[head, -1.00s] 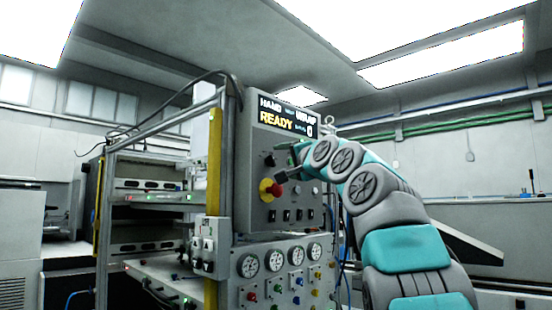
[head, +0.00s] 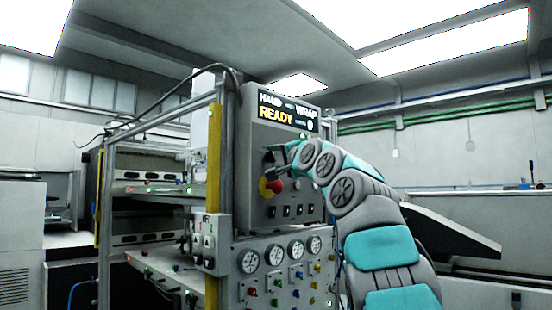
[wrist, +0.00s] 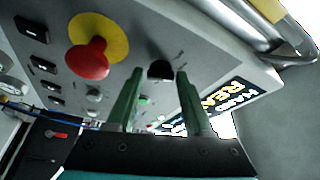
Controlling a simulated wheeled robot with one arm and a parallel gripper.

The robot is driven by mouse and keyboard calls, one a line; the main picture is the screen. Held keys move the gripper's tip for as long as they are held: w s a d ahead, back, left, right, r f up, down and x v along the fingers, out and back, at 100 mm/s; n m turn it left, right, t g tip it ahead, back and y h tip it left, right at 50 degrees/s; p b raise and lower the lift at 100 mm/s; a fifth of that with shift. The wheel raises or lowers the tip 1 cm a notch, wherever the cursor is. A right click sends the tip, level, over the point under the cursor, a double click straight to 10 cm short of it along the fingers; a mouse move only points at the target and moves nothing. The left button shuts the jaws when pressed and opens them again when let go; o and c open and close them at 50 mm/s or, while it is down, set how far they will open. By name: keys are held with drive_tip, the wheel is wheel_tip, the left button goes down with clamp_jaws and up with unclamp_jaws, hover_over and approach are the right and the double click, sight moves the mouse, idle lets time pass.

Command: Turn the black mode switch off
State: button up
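The black mode switch (wrist: 160,70) is a round dark knob on the grey control panel. In the wrist view it lies between and just beyond my fingertips. My gripper (wrist: 160,77) has two green fingers, spread apart with a clear gap and nothing held. I cannot tell whether a finger touches the knob. In the head view my gripper (head: 277,154) is at the panel's upper left, where it partly hides the switch. The knob's exact pointer angle is too small to tell.
A red emergency button (wrist: 88,60) on a yellow disc sits close to the switch. Several black rocker switches (wrist: 42,66) line the panel. The display (head: 288,112) above reads READY. Gauges (head: 273,257) and coloured knobs fill the panel below. A yellow post stands at left.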

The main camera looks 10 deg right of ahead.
clamp_jaws()
